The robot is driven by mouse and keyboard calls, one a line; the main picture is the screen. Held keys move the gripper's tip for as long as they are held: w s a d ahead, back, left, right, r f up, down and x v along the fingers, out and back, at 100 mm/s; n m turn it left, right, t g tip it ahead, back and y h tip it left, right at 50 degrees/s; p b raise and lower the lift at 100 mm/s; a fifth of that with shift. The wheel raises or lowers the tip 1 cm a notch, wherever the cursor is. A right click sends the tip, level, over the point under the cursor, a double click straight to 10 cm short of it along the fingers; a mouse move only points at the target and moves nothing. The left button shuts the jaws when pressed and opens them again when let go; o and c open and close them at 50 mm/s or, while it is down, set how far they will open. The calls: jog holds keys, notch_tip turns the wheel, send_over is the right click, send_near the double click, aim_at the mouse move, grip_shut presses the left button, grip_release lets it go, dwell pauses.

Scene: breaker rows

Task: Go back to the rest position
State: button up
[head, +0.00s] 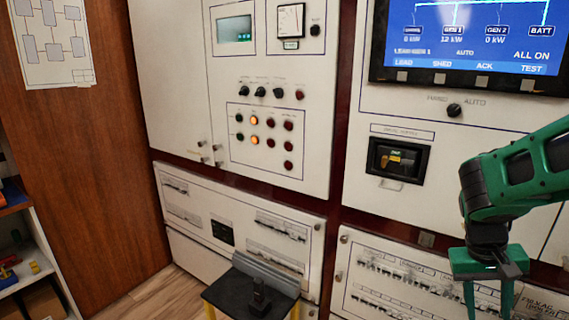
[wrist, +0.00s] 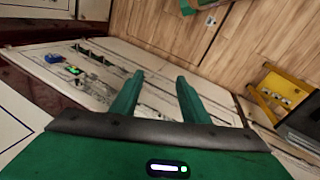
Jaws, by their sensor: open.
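My gripper (head: 490,290) hangs from my green arm at the right of the head view, in front of the lower right breaker panel (head: 385,262). Its two green fingers point down. In the wrist view my gripper (wrist: 158,92) shows its fingers apart with nothing between them. Behind them in that view is a white breaker panel (wrist: 105,80) with rows of breakers, a lit green spot and a blue part. I cannot tell from these frames whether the fingers touch the panel.
A black-topped stool (head: 225,295) with a dark handheld device (head: 259,294) stands at the bottom middle. Its yellow frame (wrist: 262,105) shows at the wrist view's right. A shelf (head: 30,265) is at far left. A screen (head: 470,35) is upper right. Wooden floor (head: 170,290) shows left of the stool.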

jog(key=s+a+r+y, duration=0.1)
jog(key=s+a+r, duration=0.1)
jog(key=s, duration=0.3)
jog(key=s+a+r+m+t+y, duration=0.1)
jog(key=s+a+r+y, duration=0.1)
jog(key=s, duration=0.4)
jog(key=shift+s+r+m+y, duration=0.25)
jog(key=shift+r+m+y, duration=0.05)
jog(key=shift+r, duration=0.1)
jog(key=shift+w+f, duration=0.25)
jog(key=shift+w, duration=0.35)
jog(key=shift+c, duration=0.3)
